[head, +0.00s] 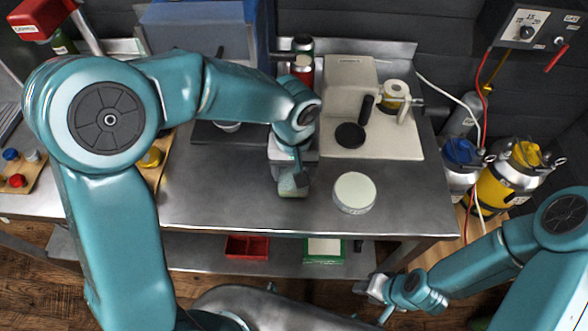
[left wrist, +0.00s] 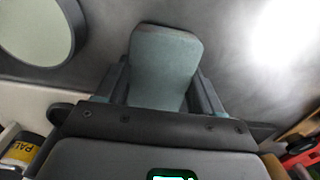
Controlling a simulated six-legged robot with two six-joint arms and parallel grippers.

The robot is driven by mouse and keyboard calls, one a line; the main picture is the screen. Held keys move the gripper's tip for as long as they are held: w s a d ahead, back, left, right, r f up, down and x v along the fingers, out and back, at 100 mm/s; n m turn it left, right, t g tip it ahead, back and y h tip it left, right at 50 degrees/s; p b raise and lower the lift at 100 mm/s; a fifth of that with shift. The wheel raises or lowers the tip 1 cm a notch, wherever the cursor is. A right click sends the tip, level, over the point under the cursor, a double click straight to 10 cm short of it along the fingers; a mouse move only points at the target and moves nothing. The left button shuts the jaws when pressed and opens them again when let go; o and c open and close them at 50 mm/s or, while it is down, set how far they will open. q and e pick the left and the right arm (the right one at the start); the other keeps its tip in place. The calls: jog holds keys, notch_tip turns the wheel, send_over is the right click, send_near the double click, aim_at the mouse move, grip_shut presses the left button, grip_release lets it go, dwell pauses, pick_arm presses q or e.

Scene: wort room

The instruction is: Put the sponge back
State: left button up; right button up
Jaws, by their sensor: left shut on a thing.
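The sponge (head: 292,188) is a pale green-grey block at the tip of my left gripper (head: 291,178), over the front middle of the steel bench. In the left wrist view the sponge (left wrist: 165,60) stands out between the two dark fingers of the left gripper (left wrist: 160,88), which is shut on it. I cannot tell whether the sponge touches the bench. A round pale dish (head: 355,192) lies just right of the sponge and apart from it; it also shows in the left wrist view (left wrist: 35,25). My right gripper (head: 376,288) is low, in front of the bench; its jaws are unclear.
The steel bench (head: 230,205) is bare left of the sponge. A cream machine (head: 345,80) with a black round part (head: 350,135) stands behind the dish. A red tray (head: 247,247) and green-edged box (head: 323,250) sit on the shelf below. Yellow canisters (head: 497,188) stand right.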

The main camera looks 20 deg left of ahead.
pick_arm(q)
jog(key=shift+w+f, duration=0.1)
jog(key=shift+f, duration=0.25)
jog(key=shift+f, duration=0.1)
jog(key=o, duration=1)
